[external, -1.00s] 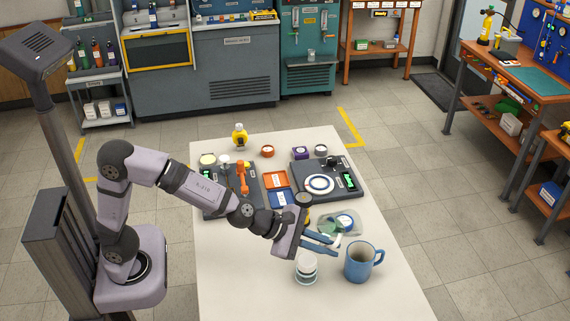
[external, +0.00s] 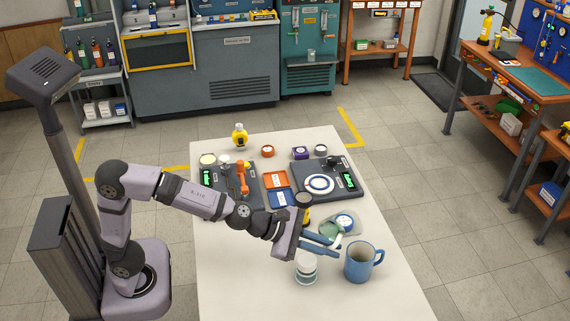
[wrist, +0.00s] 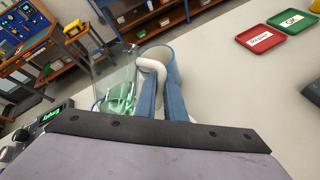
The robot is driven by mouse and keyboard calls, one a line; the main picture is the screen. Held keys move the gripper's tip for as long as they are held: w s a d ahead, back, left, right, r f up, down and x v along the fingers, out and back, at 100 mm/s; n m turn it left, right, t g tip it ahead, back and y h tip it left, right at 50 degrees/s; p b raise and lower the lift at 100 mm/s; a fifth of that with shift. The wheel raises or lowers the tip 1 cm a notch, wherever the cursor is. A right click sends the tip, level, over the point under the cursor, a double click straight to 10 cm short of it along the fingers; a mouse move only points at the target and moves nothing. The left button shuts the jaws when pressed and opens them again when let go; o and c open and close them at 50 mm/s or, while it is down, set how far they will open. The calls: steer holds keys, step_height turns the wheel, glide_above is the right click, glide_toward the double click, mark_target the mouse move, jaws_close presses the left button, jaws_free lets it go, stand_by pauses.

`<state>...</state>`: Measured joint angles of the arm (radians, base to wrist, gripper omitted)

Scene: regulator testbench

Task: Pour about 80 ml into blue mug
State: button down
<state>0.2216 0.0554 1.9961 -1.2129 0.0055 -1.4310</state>
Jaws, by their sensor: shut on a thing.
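My gripper (external: 326,243) is shut on the pale handle (wrist: 152,70) of a clear jug (external: 328,230), above the table's right part. Green liquid (wrist: 121,100) shows inside the jug in the wrist view, left of my blue fingers (wrist: 160,100). The jug looks tilted, but its exact angle is hard to tell. The blue mug (external: 359,262) stands upright on the table, just in front and to the right of the jug in the external view. In the wrist view the mug (wrist: 172,68) is partly hidden behind my fingers and the handle. I see no stream of liquid.
A clear jar with a white lid (external: 306,268) stands left of the mug, below my gripper. A dark jar with a yellow band (external: 305,207) stands behind my gripper. Scale units, red and blue trays (external: 277,180) and small jars fill the far table.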

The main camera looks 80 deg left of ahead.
steer(key=shift+a+f+b, duration=0.1)
steer(key=shift+f+b, duration=0.2)
steer(key=shift+b, duration=0.15)
steer(key=b, duration=0.3)
steer(key=f+t+h+b, duration=0.1)
steer(key=b, duration=0.3)
steer(key=shift+s+a+f+n+b, duration=0.1)
steer(key=shift+a+f+n+b, duration=0.2)
steer(key=shift+a+n, duration=0.1)
steer(key=b, duration=0.2)
steer(key=t+b, duration=0.1)
steer(key=b, duration=0.1)
steer(key=shift+s+a+r+n+h+b, duration=0.1)
steer(key=shift+a+r+n+h+b, duration=0.1)
steer(key=shift+a+n+h+b, duration=0.15)
steer(key=shift+a+h+b, duration=0.1)
steer(key=shift+h+b, duration=0.15)
steer(key=shift+b, duration=0.65)
steer(key=b, duration=0.3)
steer(key=n+t+h+b, duration=0.1)
steer(key=b, duration=0.2)
steer(key=shift+s+a+r+t+b, duration=0.2)
steer(key=shift+a+r+t+b, duration=0.1)
steer(key=shift+a+r, duration=0.1)
steer(key=shift+a+r+n+t+b, duration=0.25)
steer(key=shift+n+b, duration=0.2)
steer(key=shift+b, duration=0.7)
steer(key=shift+s+a+r+t+b, duration=0.1)
steer(key=shift+r+t+b, duration=0.25)
steer(key=shift+b, duration=0.45)
